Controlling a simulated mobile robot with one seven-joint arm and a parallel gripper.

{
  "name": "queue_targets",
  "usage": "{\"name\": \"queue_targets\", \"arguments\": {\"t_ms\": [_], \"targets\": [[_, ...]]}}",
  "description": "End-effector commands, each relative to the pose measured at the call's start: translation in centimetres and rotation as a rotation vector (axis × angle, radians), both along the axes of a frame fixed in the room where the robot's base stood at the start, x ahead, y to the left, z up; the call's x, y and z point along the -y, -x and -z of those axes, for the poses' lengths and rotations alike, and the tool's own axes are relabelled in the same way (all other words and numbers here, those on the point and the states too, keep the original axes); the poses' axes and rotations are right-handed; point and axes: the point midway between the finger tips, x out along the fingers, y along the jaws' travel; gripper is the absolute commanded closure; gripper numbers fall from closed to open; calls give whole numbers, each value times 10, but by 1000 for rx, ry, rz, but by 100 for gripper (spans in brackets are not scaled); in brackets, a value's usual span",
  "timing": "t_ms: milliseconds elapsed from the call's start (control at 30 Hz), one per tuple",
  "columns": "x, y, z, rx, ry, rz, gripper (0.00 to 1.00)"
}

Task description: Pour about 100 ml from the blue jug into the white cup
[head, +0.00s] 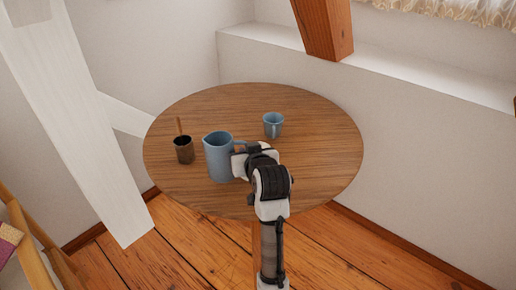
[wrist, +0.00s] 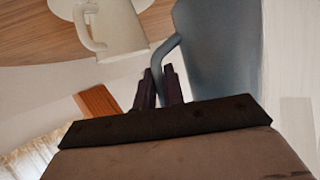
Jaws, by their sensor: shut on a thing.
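The blue jug (head: 219,160) is upright at the front middle of the round table, and I see no clear gap under it. It also fills the upper right of the wrist view (wrist: 218,45). My gripper (wrist: 158,86) is shut on the jug's handle, at the jug's right side in the head view. A white cup (wrist: 122,30) with a handle shows upside down at the top left of the wrist view, apart from the jug. I cannot pick it out clearly in the head view, where my arm hides part of the table. No liquid is visible.
A light blue cup (head: 273,121) stands behind and right of the jug on the wooden table (head: 325,150). A dark brown cup (head: 184,152) with a stick in it stands close left of the jug. A pale round thing (wrist: 70,9) shows by the white cup. The table's right side is clear.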

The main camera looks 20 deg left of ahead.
Motion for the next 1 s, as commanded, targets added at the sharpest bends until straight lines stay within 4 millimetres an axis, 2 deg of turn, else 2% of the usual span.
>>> {"name": "queue_targets", "arguments": {"t_ms": [367,567,833,1000], "targets": [[3,-2,-9,-54,-44,-4,100],[6,-6,-16,-141,-106,-5,100],[10,-12,-6,-286,-207,-6,100],[12,-15,-14,-375,-271,-8,100]]}}
